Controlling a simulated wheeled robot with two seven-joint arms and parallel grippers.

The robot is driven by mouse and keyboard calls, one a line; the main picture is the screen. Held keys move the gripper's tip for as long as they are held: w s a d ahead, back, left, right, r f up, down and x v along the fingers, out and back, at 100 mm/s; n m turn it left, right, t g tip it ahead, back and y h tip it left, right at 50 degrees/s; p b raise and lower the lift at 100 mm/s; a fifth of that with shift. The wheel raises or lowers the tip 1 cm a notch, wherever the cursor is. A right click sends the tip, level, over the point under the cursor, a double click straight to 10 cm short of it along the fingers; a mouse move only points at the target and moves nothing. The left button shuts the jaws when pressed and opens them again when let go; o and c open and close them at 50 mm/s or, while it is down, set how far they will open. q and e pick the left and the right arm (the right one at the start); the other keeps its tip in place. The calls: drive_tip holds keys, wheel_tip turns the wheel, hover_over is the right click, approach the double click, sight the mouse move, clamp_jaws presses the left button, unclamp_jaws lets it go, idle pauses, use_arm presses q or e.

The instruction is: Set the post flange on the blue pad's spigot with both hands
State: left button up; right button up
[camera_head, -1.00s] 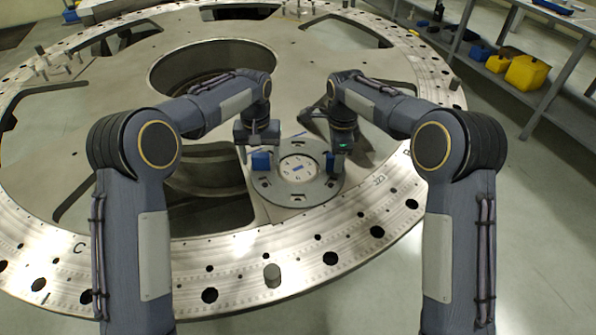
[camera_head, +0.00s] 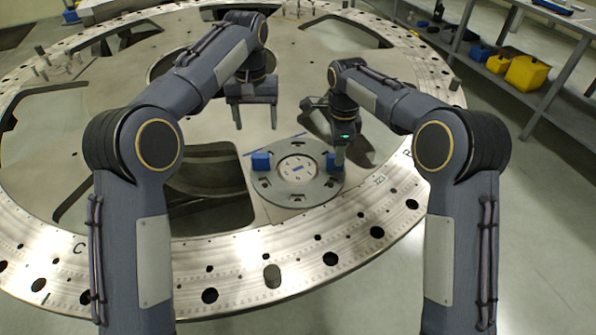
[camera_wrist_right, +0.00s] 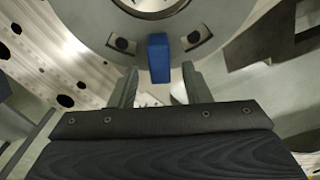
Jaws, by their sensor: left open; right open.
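The post flange (camera_head: 291,192) is a grey ring with dark slots and two upright blue blocks. It lies flat on the big metal plate, around a pale round centre (camera_head: 298,169) with a small blue mark; I cannot tell how deep it sits. A thin blue line, perhaps the pad's edge, shows behind it. My left gripper (camera_head: 256,127) is open and empty, above and behind the left blue block (camera_head: 260,162). My right gripper (camera_head: 339,160) is open at the right blue block (camera_head: 331,162). In the right wrist view, that block (camera_wrist_right: 158,58) stands between and beyond the parted fingers (camera_wrist_right: 159,88).
The large round turret plate (camera_head: 330,235) has a holed rim and wide openings, one left of the flange. A grey shelf (camera_head: 555,107) with yellow and blue containers (camera_head: 525,73) stands at the right. Small pegs stand on the plate's far left.

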wheel_tip(320, 180, up, 9)
idle(0.3)
drive_tip(key=shift+r, duration=0.1)
wheel_tip(320, 180, up, 9)
drive_tip(key=p, duration=0.9)
drive_tip(key=shift+r, duration=0.15)
